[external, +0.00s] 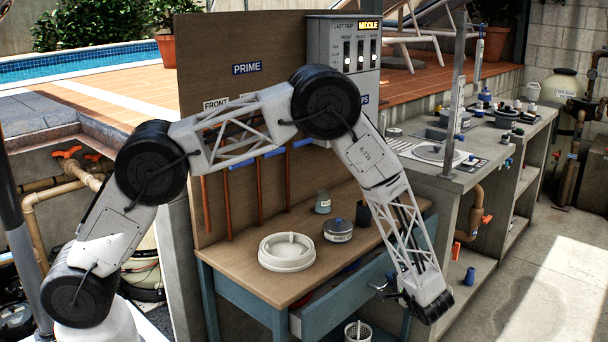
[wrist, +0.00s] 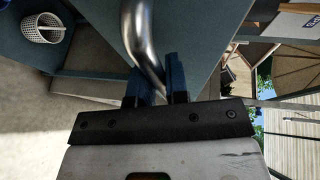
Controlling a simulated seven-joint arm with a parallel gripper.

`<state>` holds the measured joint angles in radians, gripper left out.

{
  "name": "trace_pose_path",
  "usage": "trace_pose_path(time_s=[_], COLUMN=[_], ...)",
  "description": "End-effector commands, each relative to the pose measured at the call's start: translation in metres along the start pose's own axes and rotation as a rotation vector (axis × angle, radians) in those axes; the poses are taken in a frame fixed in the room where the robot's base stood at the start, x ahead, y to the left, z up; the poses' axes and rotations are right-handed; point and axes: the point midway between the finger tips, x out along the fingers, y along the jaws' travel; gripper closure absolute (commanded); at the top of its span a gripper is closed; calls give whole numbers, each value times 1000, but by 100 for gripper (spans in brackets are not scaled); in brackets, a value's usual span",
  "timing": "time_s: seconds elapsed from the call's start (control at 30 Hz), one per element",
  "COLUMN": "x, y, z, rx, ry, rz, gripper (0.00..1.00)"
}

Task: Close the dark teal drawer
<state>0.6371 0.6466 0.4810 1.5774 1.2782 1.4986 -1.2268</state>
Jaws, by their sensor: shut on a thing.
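The dark teal drawer (external: 340,302) is pulled out from under the wooden tabletop in the external view, with a dark gap showing its inside. Its teal front (wrist: 88,30) fills much of the upper wrist view. A curved metal handle (wrist: 138,30) stands out from that front. My gripper (wrist: 155,78) has its two blue fingers on either side of the handle, shut on it. In the external view my gripper (external: 390,294) is at the drawer's front, low at the table's right side. The fingertips are small and partly hidden there.
A round white lid (external: 287,252), a grey labelled pot (external: 338,230) and a small jar (external: 322,202) stand on the tabletop. A concrete counter (external: 450,190) stands close on the right.

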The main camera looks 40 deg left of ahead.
Motion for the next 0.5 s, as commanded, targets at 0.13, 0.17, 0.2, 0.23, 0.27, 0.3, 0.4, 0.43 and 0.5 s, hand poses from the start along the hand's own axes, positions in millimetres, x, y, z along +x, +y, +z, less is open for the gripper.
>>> trace_pose_path(time_s=[0.13, 0.17, 0.2, 0.23, 0.27, 0.3, 0.4, 0.43, 0.5], x=[0, 1, 2, 4, 7, 11, 25, 28, 36], y=[0, 0, -1, -1, -2, -3, -6, -7, -8], z=[0, 0, 1, 2, 3, 5, 10, 12, 15], rx=[0, 0, 0, 0, 0, 0, 1, 0, 0], ry=[0, 0, -1, -1, -1, -2, -3, -2, -2], rz=[0, 0, 0, 0, 0, -1, -2, -1, 0], gripper=[100, 100, 100, 100, 100, 100, 100, 100, 100])
